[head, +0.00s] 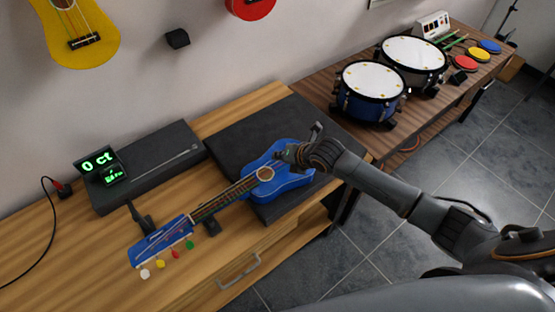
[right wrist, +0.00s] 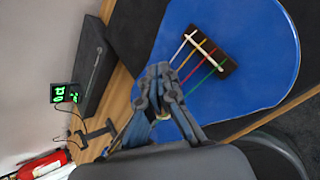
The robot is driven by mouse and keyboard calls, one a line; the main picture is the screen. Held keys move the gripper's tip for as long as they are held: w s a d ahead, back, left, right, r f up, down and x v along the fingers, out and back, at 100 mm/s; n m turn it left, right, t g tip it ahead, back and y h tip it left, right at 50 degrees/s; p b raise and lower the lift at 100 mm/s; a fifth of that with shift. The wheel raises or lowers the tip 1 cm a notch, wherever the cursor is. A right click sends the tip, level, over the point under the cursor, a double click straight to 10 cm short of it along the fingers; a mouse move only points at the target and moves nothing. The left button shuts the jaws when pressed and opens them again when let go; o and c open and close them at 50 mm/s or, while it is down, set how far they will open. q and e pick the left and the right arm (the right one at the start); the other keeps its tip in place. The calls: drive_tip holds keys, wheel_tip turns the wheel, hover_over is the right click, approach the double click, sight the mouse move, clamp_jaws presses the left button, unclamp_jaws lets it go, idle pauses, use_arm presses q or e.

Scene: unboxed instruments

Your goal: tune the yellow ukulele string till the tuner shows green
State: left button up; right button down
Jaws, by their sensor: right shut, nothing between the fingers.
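A blue ukulele (head: 283,178) lies on the wooden bench, its body on a black mat and its headstock toward the left front. White, yellow (head: 160,264), red and green pegs show at the headstock. In the right wrist view the yellow string (right wrist: 184,60) meets the dark bridge (right wrist: 211,55) between the white and red strings. The tuner (head: 98,164) shows "0 ct" in green; it also shows in the right wrist view (right wrist: 65,96). My right gripper (head: 286,153) is shut and empty over the ukulele body; contact with the strings is unclear. My left gripper is out of view.
A dark flat case (head: 150,165) lies behind the ukulele, near the wall. Dark supports (head: 143,220) stand by the neck. The bench front at lower left is clear.

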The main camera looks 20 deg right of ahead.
sight(280, 165)
drive_tip(key=shift+r, duration=0.4)
wheel_tip(280, 165, up, 5)
drive_tip(key=p, duration=0.4)
drive_tip(key=shift+p, duration=0.35)
idle(1.9)
